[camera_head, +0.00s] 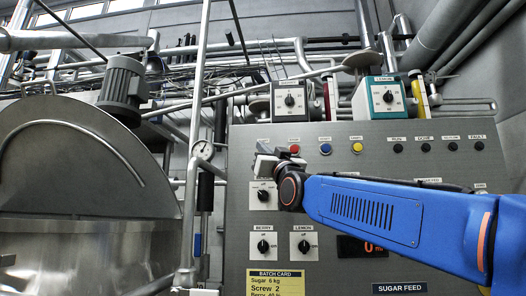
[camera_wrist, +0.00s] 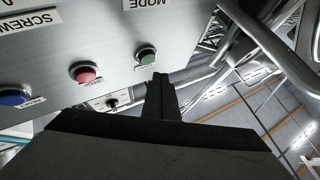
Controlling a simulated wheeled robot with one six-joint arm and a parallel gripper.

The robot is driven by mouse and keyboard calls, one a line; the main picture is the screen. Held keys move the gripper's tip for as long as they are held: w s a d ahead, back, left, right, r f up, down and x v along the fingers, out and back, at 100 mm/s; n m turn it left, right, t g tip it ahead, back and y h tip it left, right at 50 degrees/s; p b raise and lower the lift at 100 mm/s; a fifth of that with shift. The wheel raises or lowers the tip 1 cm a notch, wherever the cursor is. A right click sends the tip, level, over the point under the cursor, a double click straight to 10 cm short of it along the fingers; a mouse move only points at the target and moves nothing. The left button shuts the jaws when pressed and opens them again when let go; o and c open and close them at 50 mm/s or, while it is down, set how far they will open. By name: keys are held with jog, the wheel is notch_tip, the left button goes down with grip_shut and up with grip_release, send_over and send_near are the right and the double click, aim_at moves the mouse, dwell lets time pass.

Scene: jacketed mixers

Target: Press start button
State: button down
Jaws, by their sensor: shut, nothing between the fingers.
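A green button (camera_wrist: 146,56) is on the grey panel in the wrist view, with a small label beside it that is too small to read. My gripper (camera_wrist: 161,78) is shut and empty, its tip just below the green button in the picture. I cannot tell whether it touches the button. In the head view my gripper (camera_head: 265,153) is at the panel's upper left, left of the red button (camera_head: 294,148). The green button is hidden there behind the gripper.
The control panel (camera_head: 410,165) also has a blue button (camera_head: 325,149), a yellow button (camera_head: 357,147), dark indicator lamps and selector knobs (camera_head: 263,246) below. A large steel mixer (camera_head: 80,190) is further left.

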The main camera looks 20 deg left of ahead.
jog(key=shift+w+a, duration=0.1)
jog(key=shift+w, duration=0.5)
jog(key=shift+w, duration=0.1)
dwell(1.6)
jog(key=shift+w+a, duration=0.1)
jog(key=shift+w, duration=0.2)
jog(key=shift+w+a, duration=0.1)
jog(key=shift+w, duration=0.3)
dwell(1.1)
jog(key=shift+s, duration=0.8)
jog(key=shift+s+d, duration=0.15)
jog(key=shift+d, duration=0.05)
jog(key=shift+s+d, duration=0.2)
jog(key=shift+s, duration=0.55)
jog(key=shift+s+d, duration=0.15)
jog(key=shift+s, duration=0.65)
jog(key=shift+s+d, duration=0.2)
jog(key=shift+s, duration=0.55)
